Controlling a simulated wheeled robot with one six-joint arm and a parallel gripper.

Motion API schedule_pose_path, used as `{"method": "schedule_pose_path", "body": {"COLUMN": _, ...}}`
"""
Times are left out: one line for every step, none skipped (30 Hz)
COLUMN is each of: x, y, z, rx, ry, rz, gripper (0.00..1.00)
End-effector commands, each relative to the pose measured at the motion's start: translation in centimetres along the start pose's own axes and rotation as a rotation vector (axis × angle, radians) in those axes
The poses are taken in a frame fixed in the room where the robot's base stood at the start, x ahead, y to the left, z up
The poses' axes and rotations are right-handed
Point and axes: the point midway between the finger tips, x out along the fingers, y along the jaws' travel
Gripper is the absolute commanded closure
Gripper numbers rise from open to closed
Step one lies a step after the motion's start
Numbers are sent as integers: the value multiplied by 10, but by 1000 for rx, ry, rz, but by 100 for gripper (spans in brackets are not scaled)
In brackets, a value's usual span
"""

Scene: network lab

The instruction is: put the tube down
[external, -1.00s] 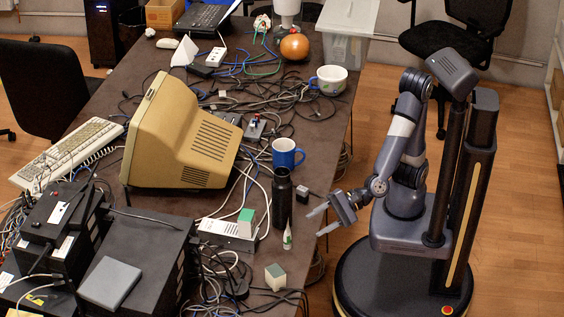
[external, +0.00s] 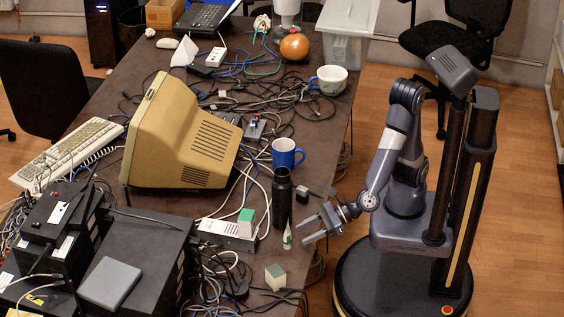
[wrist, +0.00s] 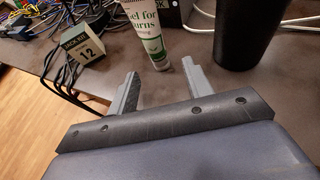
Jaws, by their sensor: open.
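The tube (external: 287,238), white with green print and "burns" on its label, stands upright on the table near its right edge. It also shows in the wrist view (wrist: 147,35), ahead of my gripper, its lower end near the right fingertip. My gripper (external: 301,235) is open and empty, low over the table edge and just right of the tube. In the wrist view, my two fingers (wrist: 160,68) are spread apart, and the tube stands just beyond the gap between them.
A black bottle (external: 282,198) stands close behind the tube; it is at the right in the wrist view (wrist: 250,35). Cables, a blue mug (external: 287,153) and a monitor (external: 190,140) crowd the table.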

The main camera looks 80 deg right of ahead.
Motion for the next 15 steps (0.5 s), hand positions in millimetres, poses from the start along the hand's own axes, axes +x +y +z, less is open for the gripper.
{"method": "schedule_pose_path", "body": {"x": 3, "y": 0, "z": 0, "rx": 0, "ry": 0, "rz": 0, "gripper": 52}}
{"method": "schedule_pose_path", "body": {"x": 4, "y": 0, "z": 0, "rx": 0, "ry": -1, "rz": 0, "gripper": 52}}
{"method": "schedule_pose_path", "body": {"x": 7, "y": 0, "z": 0, "rx": 0, "ry": -1, "rz": 0, "gripper": 52}}
{"method": "schedule_pose_path", "body": {"x": 9, "y": 0, "z": 0, "rx": 0, "ry": 0, "rz": 0, "gripper": 52}}
{"method": "schedule_pose_path", "body": {"x": 12, "y": 0, "z": -1, "rx": 0, "ry": 1, "rz": -1, "gripper": 52}}
{"method": "schedule_pose_path", "body": {"x": 17, "y": 0, "z": -1, "rx": -1, "ry": 1, "rz": -1, "gripper": 52}}
{"method": "schedule_pose_path", "body": {"x": 22, "y": 1, "z": -2, "rx": -2, "ry": 1, "rz": -1, "gripper": 52}}
{"method": "schedule_pose_path", "body": {"x": 26, "y": 1, "z": -2, "rx": -2, "ry": 2, "rz": -1, "gripper": 52}}
{"method": "schedule_pose_path", "body": {"x": 32, "y": 1, "z": -2, "rx": -1, "ry": 2, "rz": -1, "gripper": 52}}
{"method": "schedule_pose_path", "body": {"x": 36, "y": 1, "z": -2, "rx": -1, "ry": 1, "rz": -1, "gripper": 52}}
{"method": "schedule_pose_path", "body": {"x": 40, "y": 1, "z": -2, "rx": -1, "ry": 1, "rz": -1, "gripper": 52}}
{"method": "schedule_pose_path", "body": {"x": 45, "y": 2, "z": -2, "rx": -1, "ry": 0, "rz": -1, "gripper": 52}}
{"method": "schedule_pose_path", "body": {"x": 48, "y": 2, "z": -2, "rx": -1, "ry": 0, "rz": -1, "gripper": 52}}
{"method": "schedule_pose_path", "body": {"x": 51, "y": 2, "z": -2, "rx": -2, "ry": 0, "rz": 0, "gripper": 52}}
{"method": "schedule_pose_path", "body": {"x": 53, "y": 2, "z": -1, "rx": -1, "ry": 0, "rz": 0, "gripper": 52}}
